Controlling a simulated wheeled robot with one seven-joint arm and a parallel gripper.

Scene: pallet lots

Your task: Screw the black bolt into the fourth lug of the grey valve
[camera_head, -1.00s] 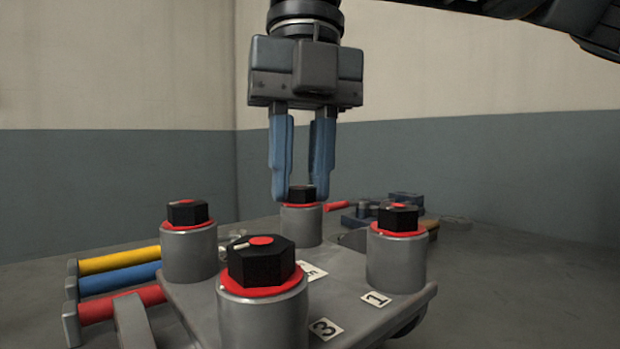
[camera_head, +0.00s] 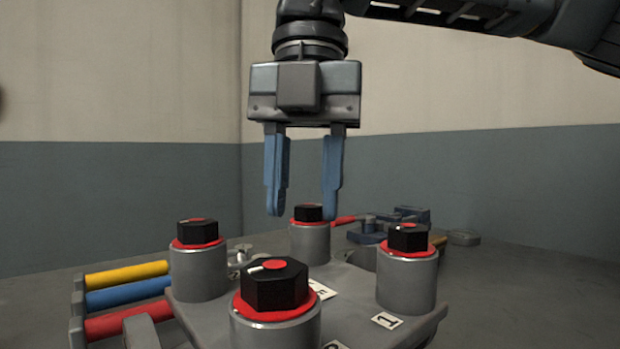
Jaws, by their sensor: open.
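The grey valve (camera_head: 360,302) has several upright round lugs. Each carries a black hex bolt with a red mark on top and a red ring beneath: front (camera_head: 275,284), left (camera_head: 197,231), right (camera_head: 408,237) and back (camera_head: 308,213). My gripper (camera_head: 304,212) is open, pointing down over the back lug (camera_head: 310,244). Its blue fingertips stand apart on either side of the back bolt, near its top, and seem not to touch it. A number 1 label (camera_head: 387,320) lies by the right lug. Another label is partly hidden behind the front bolt, so I cannot read which lug is fourth.
Yellow (camera_head: 127,274), blue (camera_head: 128,292) and red (camera_head: 128,320) bars sit in a rack at left. A blue tool or fixture (camera_head: 390,224) lies behind the valve. The grey surface at right (camera_head: 540,290) is clear.

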